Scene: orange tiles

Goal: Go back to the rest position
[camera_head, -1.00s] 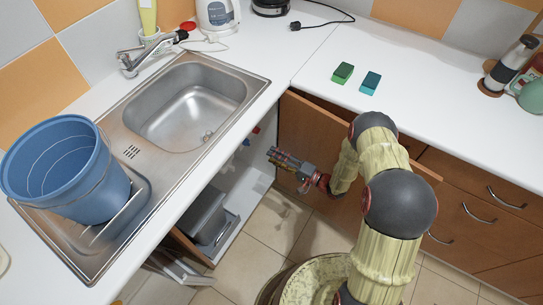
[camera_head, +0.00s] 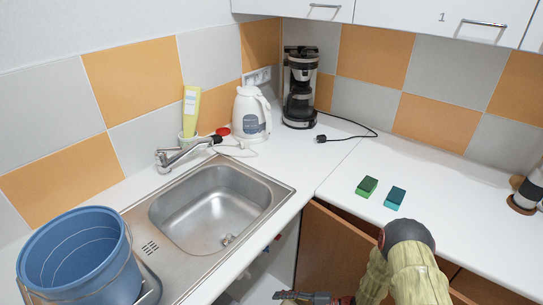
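My gripper (camera_head: 287,296) shows only in part at the bottom edge, low in front of the open cabinet under the counter. It is seen edge-on, and most of it is cut off, so I cannot tell whether its fingers are open or shut. My arm rises at the lower right, in front of the brown cabinet fronts. Nothing is seen in the gripper in the part that shows.
The blue bucket (camera_head: 75,260) stands on the sink's drainboard beside the steel sink (camera_head: 210,212). A green sponge (camera_head: 367,187) and a teal sponge (camera_head: 395,197) lie on the white counter (camera_head: 450,205). A kettle (camera_head: 251,115) and coffee maker (camera_head: 300,90) stand in the corner.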

